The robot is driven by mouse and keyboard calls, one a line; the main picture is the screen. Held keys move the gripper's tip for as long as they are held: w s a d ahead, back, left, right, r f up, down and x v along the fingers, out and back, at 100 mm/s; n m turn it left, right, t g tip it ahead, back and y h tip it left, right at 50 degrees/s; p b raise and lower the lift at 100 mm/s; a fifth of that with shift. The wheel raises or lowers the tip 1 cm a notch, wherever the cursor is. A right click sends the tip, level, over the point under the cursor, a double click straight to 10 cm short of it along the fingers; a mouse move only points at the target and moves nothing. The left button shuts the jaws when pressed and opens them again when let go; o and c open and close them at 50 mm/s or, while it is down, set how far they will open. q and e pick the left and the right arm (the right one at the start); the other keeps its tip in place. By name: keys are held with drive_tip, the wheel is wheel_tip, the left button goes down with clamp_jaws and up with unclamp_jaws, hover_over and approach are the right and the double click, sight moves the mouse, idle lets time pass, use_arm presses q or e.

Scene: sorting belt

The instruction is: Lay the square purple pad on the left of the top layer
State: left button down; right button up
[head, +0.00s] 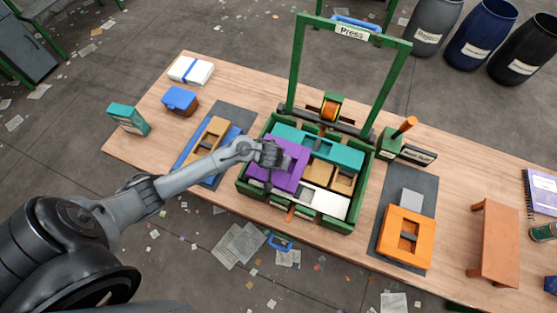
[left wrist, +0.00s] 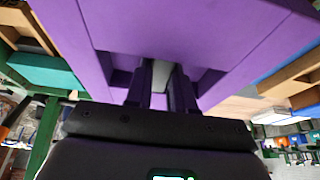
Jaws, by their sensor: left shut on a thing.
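The square purple pad (head: 291,163) is over the left part of the green press box (head: 362,205). My left gripper (head: 271,158) is shut on it. The left wrist view shows the purple pad (left wrist: 190,28) filling the upper middle, with the gripper fingers (left wrist: 165,88) at a notch in it. I cannot tell whether the pad rests on the layer or is just above it. In the box, a teal piece (head: 343,155) lies along the back, tan pieces (head: 319,173) at the middle right, and a white piece (head: 327,203) at the front right. The pad hides the box's left part. My right gripper is not in view.
The green press frame (head: 296,70) stands over the back of the box. A mat with tan and blue pieces (head: 212,135) lies left. An orange pad (head: 405,238) lies on a dark mat at right. A brown stand (head: 495,240) is further right.

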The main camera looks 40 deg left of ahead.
use_arm(q)
drive_tip(key=shift+f+b, duration=1.25)
drive_tip(key=shift+f, duration=0.75)
drive_tip(key=shift+f, duration=0.25)
drive_tip(key=shift+f+b, duration=0.5)
drive_tip(key=c, duration=0.9)
unclamp_jaws()
drive_tip(key=p+v, duration=0.4)
drive_tip(key=v, duration=0.7)
drive_tip(key=shift+w, duration=0.1)
drive_tip(key=shift+f, duration=0.1)
